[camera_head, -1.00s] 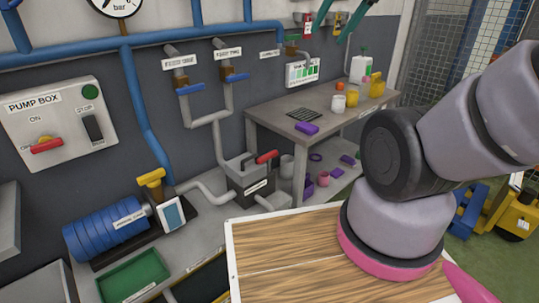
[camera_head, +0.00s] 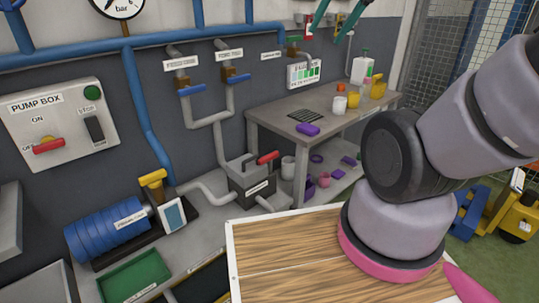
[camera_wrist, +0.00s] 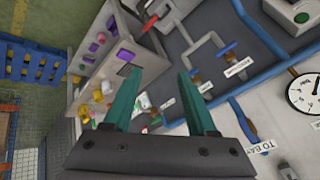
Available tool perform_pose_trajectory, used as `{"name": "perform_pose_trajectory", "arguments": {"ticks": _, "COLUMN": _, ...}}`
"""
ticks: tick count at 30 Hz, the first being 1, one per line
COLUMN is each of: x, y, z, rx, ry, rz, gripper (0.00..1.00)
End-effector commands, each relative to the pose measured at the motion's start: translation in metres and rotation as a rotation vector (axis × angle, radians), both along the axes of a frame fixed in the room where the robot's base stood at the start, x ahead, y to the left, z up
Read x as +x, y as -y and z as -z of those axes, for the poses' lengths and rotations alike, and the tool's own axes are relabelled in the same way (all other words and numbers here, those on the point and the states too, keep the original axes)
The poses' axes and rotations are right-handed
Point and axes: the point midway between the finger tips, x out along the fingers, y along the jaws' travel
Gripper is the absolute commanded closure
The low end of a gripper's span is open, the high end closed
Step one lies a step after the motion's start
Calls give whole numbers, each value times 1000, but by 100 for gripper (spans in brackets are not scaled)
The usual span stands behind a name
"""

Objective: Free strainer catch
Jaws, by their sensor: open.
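A grey box-shaped housing (camera_head: 250,182) with a white label and a red lever (camera_head: 267,158) sits on the pipe line on the grey bench. I take it for the strainer and the lever for its catch, but the label is too small to read. The red lever also shows at the top of the wrist view (camera_wrist: 151,21). My gripper (camera_head: 337,17) is open and empty, its teal fingers at the top edge of the head view, high above the housing and apart from it. In the wrist view, the gripper (camera_wrist: 160,73) spans free space before the wall and side table.
A blue pump (camera_head: 112,226) with a yellow handle (camera_head: 152,178) stands left of the housing. A green tray (camera_head: 135,275) lies in front. Pipes with blue-handled valves (camera_head: 192,90) run above. A side table (camera_head: 330,108) holds cups and bottles. A wooden board (camera_head: 285,255) fills the foreground.

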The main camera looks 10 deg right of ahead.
Motion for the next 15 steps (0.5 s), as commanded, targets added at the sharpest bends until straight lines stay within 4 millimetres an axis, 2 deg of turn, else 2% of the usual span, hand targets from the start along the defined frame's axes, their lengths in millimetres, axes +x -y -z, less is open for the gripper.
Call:
{"name": "perform_pose_trajectory", "arguments": {"ticks": 5, "x": 56, "y": -3, "z": 10, "rx": 46, "ry": -106, "rz": 71, "gripper": 43}}
{"name": "perform_pose_trajectory", "arguments": {"ticks": 8, "x": 93, "y": -6, "z": 22, "rx": 69, "ry": -169, "rz": 121, "gripper": 43}}
{"name": "perform_pose_trajectory", "arguments": {"ticks": 11, "x": 129, "y": -10, "z": 41, "rx": 87, "ry": -231, "rz": 175, "gripper": 43}}
{"name": "perform_pose_trajectory", "arguments": {"ticks": 15, "x": 178, "y": -16, "z": 77, "rx": 101, "ry": -315, "rz": 253, "gripper": 43}}
